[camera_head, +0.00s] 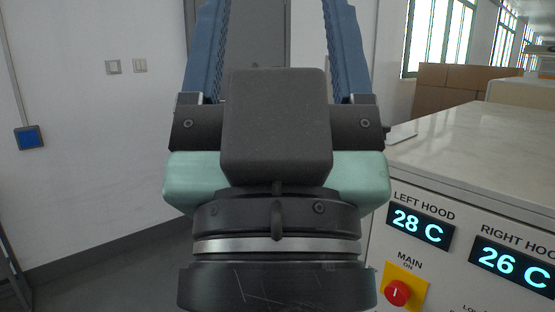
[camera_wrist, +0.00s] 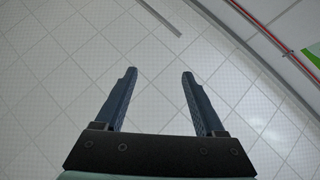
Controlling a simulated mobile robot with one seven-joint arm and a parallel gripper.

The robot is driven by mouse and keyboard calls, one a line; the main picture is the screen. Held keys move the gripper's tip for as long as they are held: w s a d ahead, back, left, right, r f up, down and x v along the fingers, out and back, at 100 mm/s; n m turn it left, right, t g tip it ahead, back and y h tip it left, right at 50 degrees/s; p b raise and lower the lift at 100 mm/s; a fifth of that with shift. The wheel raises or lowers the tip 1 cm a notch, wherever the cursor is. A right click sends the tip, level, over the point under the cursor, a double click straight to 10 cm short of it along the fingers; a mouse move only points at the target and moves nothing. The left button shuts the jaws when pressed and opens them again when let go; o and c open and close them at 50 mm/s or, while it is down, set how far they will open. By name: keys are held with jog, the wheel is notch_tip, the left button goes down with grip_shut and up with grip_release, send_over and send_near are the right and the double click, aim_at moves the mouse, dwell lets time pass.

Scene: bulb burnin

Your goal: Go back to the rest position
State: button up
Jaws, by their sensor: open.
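My gripper (camera_wrist: 159,75) is open and empty in the wrist view. The gripper body hides much of the middle of the head view.
A white cabinet (camera_head: 480,205) stands at the right, with a LEFT HOOD display (camera_head: 420,224) reading 28 C, a RIGHT HOOD display (camera_head: 514,264) reading 26 C and a red MAIN knob (camera_head: 397,293). Cardboard boxes (camera_head: 447,85) are behind it. Floor shows at lower left.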

notch_tip(320, 180, up, 18)
jog(key=p, duration=1.6)
